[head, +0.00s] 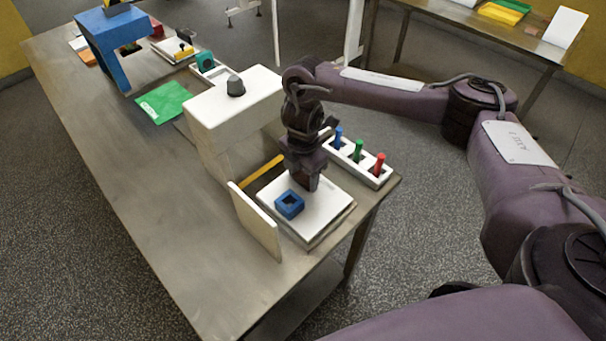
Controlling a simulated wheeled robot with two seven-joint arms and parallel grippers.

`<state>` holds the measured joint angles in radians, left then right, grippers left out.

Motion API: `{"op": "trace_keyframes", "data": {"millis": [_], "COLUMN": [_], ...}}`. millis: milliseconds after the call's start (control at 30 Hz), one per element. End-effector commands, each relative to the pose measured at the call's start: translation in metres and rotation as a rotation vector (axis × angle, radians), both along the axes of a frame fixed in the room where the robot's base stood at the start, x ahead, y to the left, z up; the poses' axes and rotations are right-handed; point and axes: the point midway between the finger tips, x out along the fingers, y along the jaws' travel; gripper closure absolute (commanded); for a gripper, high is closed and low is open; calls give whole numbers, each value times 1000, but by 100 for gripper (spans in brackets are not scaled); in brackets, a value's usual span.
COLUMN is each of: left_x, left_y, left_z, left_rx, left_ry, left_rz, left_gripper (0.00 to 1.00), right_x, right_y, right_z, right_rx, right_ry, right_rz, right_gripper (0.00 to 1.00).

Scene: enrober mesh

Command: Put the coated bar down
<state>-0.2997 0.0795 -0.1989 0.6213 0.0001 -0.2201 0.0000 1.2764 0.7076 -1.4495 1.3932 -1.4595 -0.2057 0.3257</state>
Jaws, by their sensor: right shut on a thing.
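My right gripper (312,184) points down over the white slab (330,205) near the table's right end. It is shut on a small dark thing, taken to be the coated bar, which hardly shows against the dark jaws. I cannot tell whether the held thing touches the slab. A blue square block with an opening in its top (289,204) sits on the slab, just left of and in front of the gripper. My left gripper is not in view.
A thin white panel (255,222) stands upright left of the slab. A white housing with a grey knob (235,105) is behind, and a white rack (370,174) with blue, green and red pegs is at right. Bare tabletop (180,210) lies to the left.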

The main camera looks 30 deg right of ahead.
Motion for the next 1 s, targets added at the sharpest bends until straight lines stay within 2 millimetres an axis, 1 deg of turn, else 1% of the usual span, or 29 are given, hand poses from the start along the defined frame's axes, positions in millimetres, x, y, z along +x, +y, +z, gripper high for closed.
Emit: {"op": "trace_keyframes", "data": {"millis": [67,100,233,500,633,767,1000], "left_x": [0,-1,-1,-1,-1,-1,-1], "left_y": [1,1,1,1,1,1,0], "left_z": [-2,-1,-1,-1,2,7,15], "left_rx": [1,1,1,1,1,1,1], "left_ry": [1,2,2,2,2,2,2], "left_rz": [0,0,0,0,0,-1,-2], "left_gripper": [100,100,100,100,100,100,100], "right_x": [0,0,0,0,1,2,2], "right_y": [0,0,0,0,0,-1,0], "right_z": [-4,-3,-2,-2,6,27,76], "right_rx": [0,0,0,0,-1,-2,-2], "right_ry": [1,0,0,0,-3,-6,-7], "right_rz": [0,0,0,0,2,1,2], "right_gripper": [57,41,24,23,23,23,23]}}
